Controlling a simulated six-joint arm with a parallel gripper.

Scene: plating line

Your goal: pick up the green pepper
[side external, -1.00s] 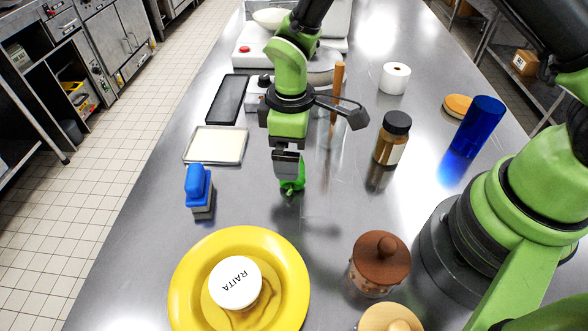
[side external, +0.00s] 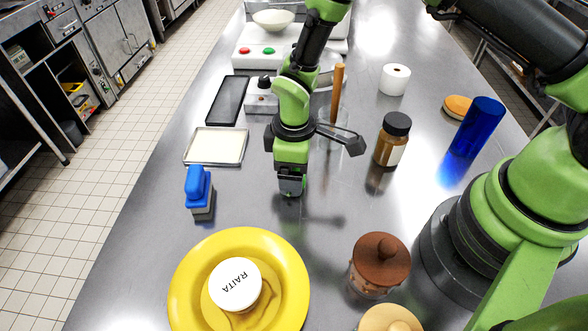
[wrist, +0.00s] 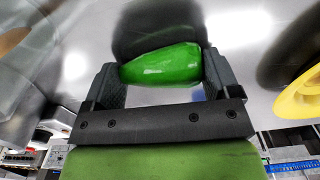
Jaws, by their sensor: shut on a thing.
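The green pepper (wrist: 162,65) is glossy and sits between the two fingers of my gripper in the wrist view, with a finger against each end. My gripper (side external: 291,186) is shut on it and held above the metal table, left of the brown jar. In the side view the pepper is mostly or wholly hidden by the gripper. A shadow lies on the table to the gripper's right.
A yellow plate (side external: 293,293) with a white RAITA tub (side external: 235,284) is in front. A blue-handled brush (side external: 199,190) and a shallow tray (side external: 215,146) stand left. A brown jar (side external: 391,142), wooden-lidded pot (side external: 380,262) and blue tumbler (side external: 477,128) stand right.

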